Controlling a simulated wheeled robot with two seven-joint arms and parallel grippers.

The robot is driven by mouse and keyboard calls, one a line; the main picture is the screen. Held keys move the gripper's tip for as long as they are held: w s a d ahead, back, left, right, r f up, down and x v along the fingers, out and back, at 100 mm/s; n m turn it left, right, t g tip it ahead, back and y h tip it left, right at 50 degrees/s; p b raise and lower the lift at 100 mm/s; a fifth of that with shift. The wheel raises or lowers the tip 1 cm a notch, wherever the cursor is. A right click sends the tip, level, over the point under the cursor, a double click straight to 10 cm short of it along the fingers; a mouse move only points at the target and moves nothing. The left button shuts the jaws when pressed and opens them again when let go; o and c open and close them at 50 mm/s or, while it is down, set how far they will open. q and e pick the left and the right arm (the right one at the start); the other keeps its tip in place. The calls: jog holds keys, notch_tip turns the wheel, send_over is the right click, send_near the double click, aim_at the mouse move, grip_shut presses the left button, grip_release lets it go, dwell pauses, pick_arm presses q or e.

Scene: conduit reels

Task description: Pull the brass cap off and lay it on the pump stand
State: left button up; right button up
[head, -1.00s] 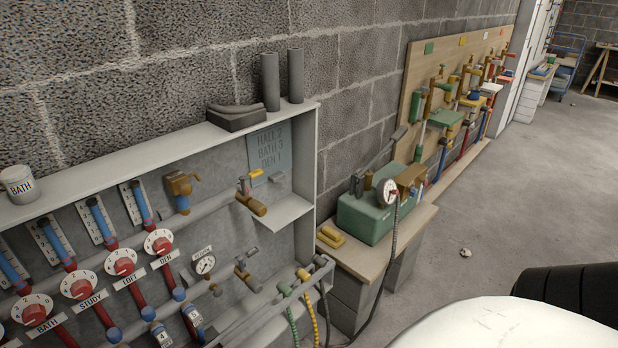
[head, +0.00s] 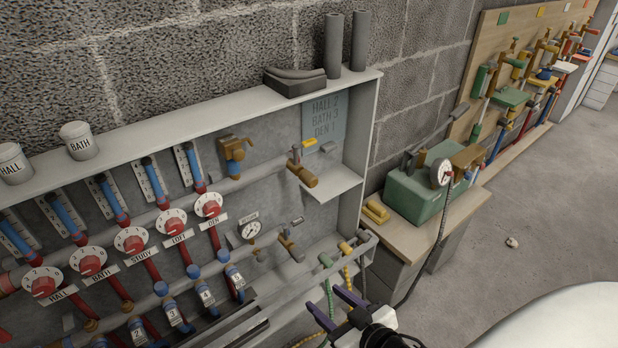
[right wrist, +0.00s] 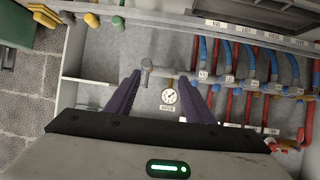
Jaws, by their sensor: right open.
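A brass cap (head: 308,178) shows on the end of the upper return pipe's valve, at the right of the grey cabinet. A lower valve (head: 291,246) with a dull brass end sits below it; I cannot tell if that end is a cap. The pump stand (head: 478,202) is the wood-topped bench right of the cabinet. My right gripper (head: 324,300) is open and empty, low in front of the cabinet, apart from the valves. In the right wrist view its purple fingers (right wrist: 162,78) point at the cabinet. My left gripper is not in view.
A green pump (head: 412,194) with a gauge and yellow blocks (head: 376,212) stand on the bench. A dark hose hangs at its front. Coloured hoses (head: 347,275) hang from a rail at the cabinet's right front. A round gauge (head: 250,230) is left of the lower valve.

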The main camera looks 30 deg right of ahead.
aim_at(314, 183)
jog(key=w+d+r+t, duration=0.2)
jog(key=w+d+r, duration=0.3)
jog(key=r, duration=0.3)
jog(key=w+d+r+t+y, duration=0.1)
jog(key=w+d+r+t, duration=0.2)
jog(key=r, duration=0.4)
jog(key=w+d, duration=0.1)
jog(key=w, duration=0.1)
jog(key=shift+w+d+r+n+p, duration=0.3)
jog(key=shift+w+d+r, duration=0.05)
jog(key=shift+d+r, duration=0.05)
jog(key=shift+w, duration=0.1)
jog(key=w, duration=0.7)
jog(key=shift+a+r, duration=0.1)
jog(key=shift+a, duration=0.2)
jog(key=shift+w, duration=0.9)
jog(key=shift+a+p, duration=0.1)
jog(key=shift+p, duration=0.25)
